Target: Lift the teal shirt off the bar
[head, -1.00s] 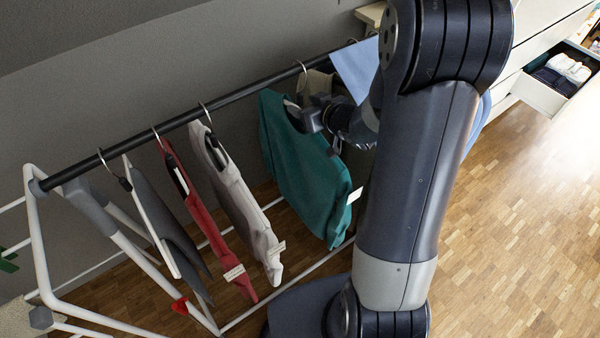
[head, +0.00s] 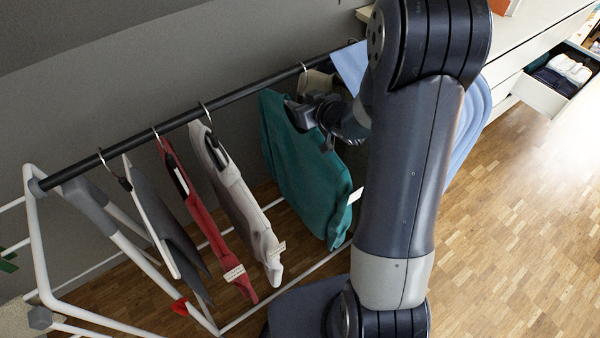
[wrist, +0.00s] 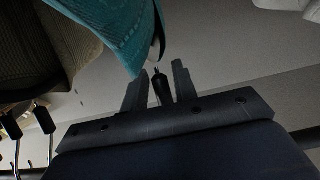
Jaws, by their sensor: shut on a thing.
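The teal shirt (head: 305,180) hangs from the black bar (head: 235,97), right of the pale grey garment. My gripper (head: 302,112) is at the shirt's top, just below the bar. In the wrist view, my two fingers (wrist: 160,88) stand on either side of a dark hanger neck (wrist: 157,84) and are shut on it. The teal shirt's edge (wrist: 128,35) shows above the fingers there. A metal hook (head: 303,67) sits over the bar above my gripper; its join to the hanger is hidden.
Pale grey (head: 235,190), red (head: 205,220) and white-and-grey (head: 160,220) garments hang to the left. A beige garment (head: 320,82) and a blue cloth (head: 350,68) are close on the right. An open drawer (head: 540,97) stands at the upper right.

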